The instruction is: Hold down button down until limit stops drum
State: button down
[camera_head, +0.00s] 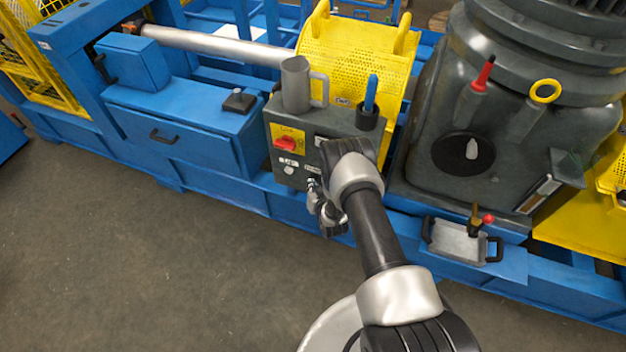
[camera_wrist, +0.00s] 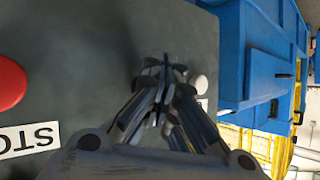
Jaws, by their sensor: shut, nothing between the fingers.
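The dark control box (camera_head: 300,128) stands on the blue frame, with its front panel facing me. A pale round button (camera_head: 289,170) is low on that panel. In the wrist view a pale round button (camera_wrist: 198,84) shows just right of my fingertips, partly behind them. I cannot read which button is marked down. My gripper (camera_head: 313,186) is shut and empty, its tips close to the panel; in the wrist view the closed fingertips (camera_wrist: 165,70) hide the panel behind them. Whether they touch it I cannot tell. The drum is not clearly seen.
A red switch (camera_head: 285,143) sits on a yellow plate. A red button (camera_wrist: 10,83) labelled STOP is at left in the wrist view. A grey mug (camera_head: 297,85) and a holder (camera_head: 367,117) with a blue-handled tool stand on the box. Open floor lies in front.

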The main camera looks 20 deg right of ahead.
jog(key=shift+s+a+p, duration=0.3)
jog(key=shift+s+a, duration=0.2)
jog(key=shift+s, duration=0.2)
jog(key=s+a+p, duration=0.1)
jog(key=s, duration=0.1)
jog(key=s+a, duration=0.2)
jog(key=shift+p, duration=0.35)
dwell(0.4)
